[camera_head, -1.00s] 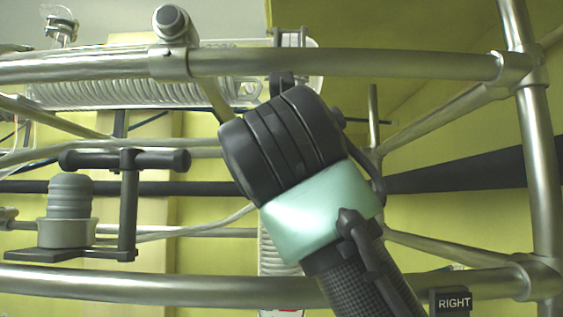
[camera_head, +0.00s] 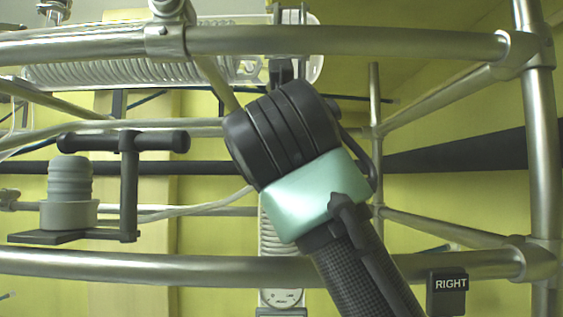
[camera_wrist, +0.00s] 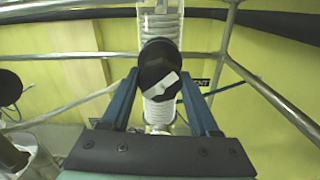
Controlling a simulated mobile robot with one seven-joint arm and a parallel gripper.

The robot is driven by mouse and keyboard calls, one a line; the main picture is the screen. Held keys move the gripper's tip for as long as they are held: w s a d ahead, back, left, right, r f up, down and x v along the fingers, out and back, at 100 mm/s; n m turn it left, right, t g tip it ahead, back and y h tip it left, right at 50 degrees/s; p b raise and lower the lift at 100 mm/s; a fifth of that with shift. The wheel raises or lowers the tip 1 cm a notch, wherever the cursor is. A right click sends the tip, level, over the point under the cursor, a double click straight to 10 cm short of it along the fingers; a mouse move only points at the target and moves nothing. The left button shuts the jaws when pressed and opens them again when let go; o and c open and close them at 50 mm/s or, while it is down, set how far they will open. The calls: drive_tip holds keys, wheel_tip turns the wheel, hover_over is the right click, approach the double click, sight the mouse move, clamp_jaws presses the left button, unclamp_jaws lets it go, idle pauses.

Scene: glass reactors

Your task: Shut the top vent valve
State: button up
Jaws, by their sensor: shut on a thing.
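The top vent valve shows in the wrist view as a round black knob (camera_wrist: 158,62) with a pale grey lever-like piece (camera_wrist: 158,83) slanting across its lower face. It sits in front of a vertical glass coil column. My gripper (camera_wrist: 159,80) has its two blue fingers on either side of the knob, shut on it. A dark label (camera_wrist: 203,83) ending in "ENT" is partly hidden behind the right finger. In the head view my arm covers the gripper and the knob.
Metal frame bars (camera_head: 340,43) cross above and below my arm, with an upright post (camera_head: 541,150) at right. A T-shaped black handle (camera_head: 125,142) and a grey ribbed cap (camera_head: 70,180) stand at left. A "RIGHT" label (camera_head: 450,284) hangs low at right.

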drive_tip(key=shift+m, duration=0.4)
